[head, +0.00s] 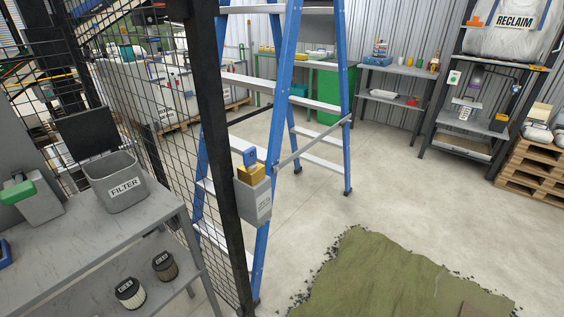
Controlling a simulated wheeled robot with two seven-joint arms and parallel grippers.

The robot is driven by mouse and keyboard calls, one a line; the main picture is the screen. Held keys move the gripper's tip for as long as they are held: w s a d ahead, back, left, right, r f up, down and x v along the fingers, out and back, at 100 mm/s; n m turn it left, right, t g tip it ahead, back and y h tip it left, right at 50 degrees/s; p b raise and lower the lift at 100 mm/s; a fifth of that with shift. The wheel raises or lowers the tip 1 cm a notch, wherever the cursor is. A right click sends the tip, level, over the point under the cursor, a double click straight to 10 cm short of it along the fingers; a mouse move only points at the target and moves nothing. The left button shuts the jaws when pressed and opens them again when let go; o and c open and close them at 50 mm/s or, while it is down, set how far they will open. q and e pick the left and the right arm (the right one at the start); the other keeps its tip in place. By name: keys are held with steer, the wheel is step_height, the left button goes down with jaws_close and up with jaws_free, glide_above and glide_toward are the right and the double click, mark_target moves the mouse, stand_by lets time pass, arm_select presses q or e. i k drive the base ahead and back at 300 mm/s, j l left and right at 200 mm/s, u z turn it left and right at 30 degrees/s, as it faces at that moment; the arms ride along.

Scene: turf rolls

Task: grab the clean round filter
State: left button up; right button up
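Two round filters stand on the lower shelf of the grey bench at the lower left. The nearer round filter (130,293) has a dark top and pale, whitish pleated sides. The farther round filter (164,265) has a dark top and browner, dirtier-looking sides. Both have small labels on top, too small to read. They stand apart from each other. A grey open bin labelled FILTER (118,187) stands on the bench top above them. Neither of my grippers is in view.
The grey bench (95,240) overhangs the shelf. A black mesh fence post (222,150) and blue stepladder (275,120) stand just right of it. A green turf piece (385,275) lies on the floor. Open concrete floor (400,205) stretches toward the back shelves.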

mark_target(129, 291)
steer(key=u, duration=1.6)
steer(key=i+l+z, duration=0.1)
steer(key=l, duration=0.2)
steer(key=i+l+z, duration=0.15)
steer(key=l, duration=0.15)
